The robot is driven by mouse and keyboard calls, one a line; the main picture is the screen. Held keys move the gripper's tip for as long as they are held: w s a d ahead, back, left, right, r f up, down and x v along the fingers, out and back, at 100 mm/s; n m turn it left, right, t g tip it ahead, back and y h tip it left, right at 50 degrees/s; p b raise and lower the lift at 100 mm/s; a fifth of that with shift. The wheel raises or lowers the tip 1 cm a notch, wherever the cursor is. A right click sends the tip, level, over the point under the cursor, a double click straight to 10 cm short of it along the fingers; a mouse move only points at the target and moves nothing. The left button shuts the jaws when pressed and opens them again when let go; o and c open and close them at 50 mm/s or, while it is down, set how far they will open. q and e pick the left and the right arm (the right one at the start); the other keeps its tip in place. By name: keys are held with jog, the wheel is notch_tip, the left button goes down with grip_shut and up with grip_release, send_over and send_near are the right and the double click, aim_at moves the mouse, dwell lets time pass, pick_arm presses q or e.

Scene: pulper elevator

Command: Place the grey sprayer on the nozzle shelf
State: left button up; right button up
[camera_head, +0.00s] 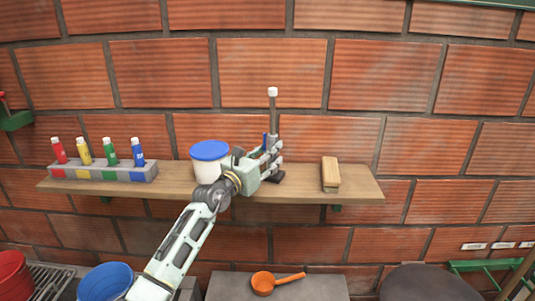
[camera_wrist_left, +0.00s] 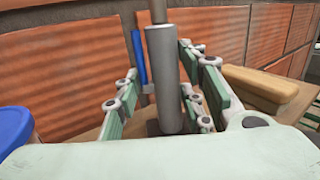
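The grey sprayer (camera_head: 272,118) is a tall thin upright shape with a white top, at the middle-right of the wooden shelf (camera_head: 305,190). A dark foot shows below it at the shelf. In the left wrist view its grey cylinder (camera_wrist_left: 164,80) stands between the fingers of my left gripper (camera_wrist_left: 165,100). A gap shows between the left finger and the cylinder, so the gripper looks open around it. In the head view, my left gripper (camera_head: 269,160) hides part of the sprayer. A rack of coloured nozzles (camera_head: 103,173) sits at the shelf's left end. My right gripper is out of view.
A white tub with a blue lid (camera_head: 210,150) stands left of my gripper. A wooden block (camera_head: 330,174) lies to the right. A narrow blue part (camera_wrist_left: 139,58) shows beside the cylinder. The brick wall (camera_head: 270,70) is close behind. An orange ladle (camera_head: 263,283) lies below.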

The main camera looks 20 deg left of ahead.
pick_arm(q)
jog(key=o, duration=0.3)
jog(key=shift+s, duration=0.1)
jog(key=v, duration=1.2)
jog(key=shift+r+b, duration=0.1)
jog(key=shift+b, duration=0.25)
jog(key=shift+d, duration=0.1)
